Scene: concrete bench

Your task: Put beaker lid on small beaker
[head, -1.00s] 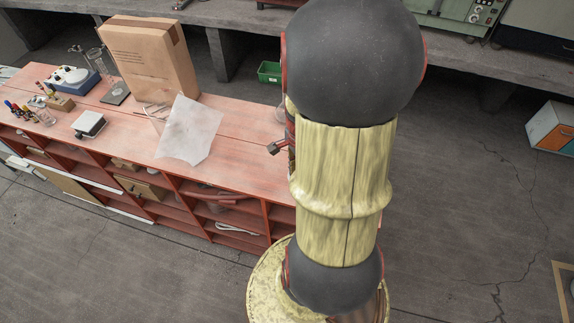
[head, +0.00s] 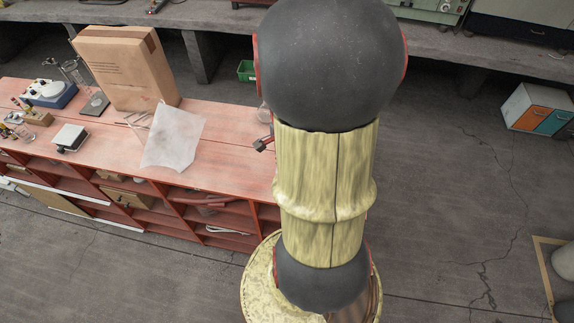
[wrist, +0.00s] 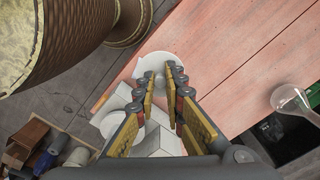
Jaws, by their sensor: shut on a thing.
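My gripper (wrist: 162,72) shows in the wrist view with its fingertips close together. They are closed on a thin, pale round piece (wrist: 152,61), which looks like the beaker lid, near the bench edge. Its contact with the fingers is partly hidden. I cannot make out the small beaker with certainty. Some glassware (head: 72,72) stands at the bench's far left in the head view, too small to identify.
The red bench (head: 225,145) carries a tall cardboard box (head: 125,70), a translucent sheet (head: 173,138) and a small white-topped device (head: 70,137). A round glass flask (wrist: 288,98) stands at the right in the wrist view. White blocky shapes (wrist: 160,142) lie below the fingers.

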